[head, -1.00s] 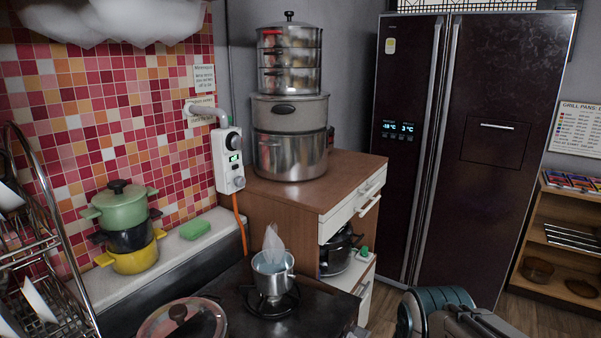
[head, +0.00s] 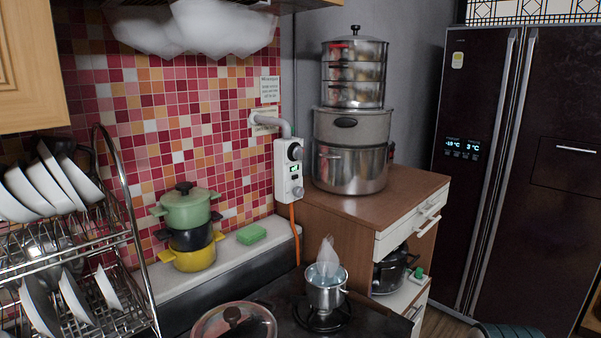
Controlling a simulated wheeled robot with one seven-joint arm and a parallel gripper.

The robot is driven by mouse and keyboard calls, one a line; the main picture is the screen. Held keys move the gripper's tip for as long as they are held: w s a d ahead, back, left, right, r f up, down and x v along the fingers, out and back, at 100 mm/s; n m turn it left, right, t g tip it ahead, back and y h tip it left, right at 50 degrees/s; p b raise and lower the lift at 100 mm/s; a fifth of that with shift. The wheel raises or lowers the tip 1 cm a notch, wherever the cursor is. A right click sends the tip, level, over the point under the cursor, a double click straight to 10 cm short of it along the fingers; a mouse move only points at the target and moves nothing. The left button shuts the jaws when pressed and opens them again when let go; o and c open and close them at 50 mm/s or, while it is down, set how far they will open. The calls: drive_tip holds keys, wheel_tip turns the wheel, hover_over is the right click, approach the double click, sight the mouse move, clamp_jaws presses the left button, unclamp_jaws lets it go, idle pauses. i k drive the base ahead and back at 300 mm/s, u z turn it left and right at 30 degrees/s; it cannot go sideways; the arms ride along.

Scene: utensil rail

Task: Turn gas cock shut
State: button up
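My gripper is not in view; only a part of my arm (head: 505,330) may show at the bottom right edge.
A stove (head: 375,318) holds a small pot (head: 325,290) and a lidded pan (head: 235,322). Stacked pots (head: 350,165) stand on the wooden cabinet (head: 400,185) right of the unit. A dish rack (head: 140,250) stands at left. Coloured pots (head: 188,212) and a green sponge (head: 251,234) sit on the ledge.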

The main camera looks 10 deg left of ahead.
sight(299, 152)
drive_tip(key=u, duration=0.05)
drive_tip(key=k, duration=0.6)
drive_tip(key=z, duration=0.65)
drive_tip(key=i, duration=1.25)
drive_tip(key=u, duration=0.4)
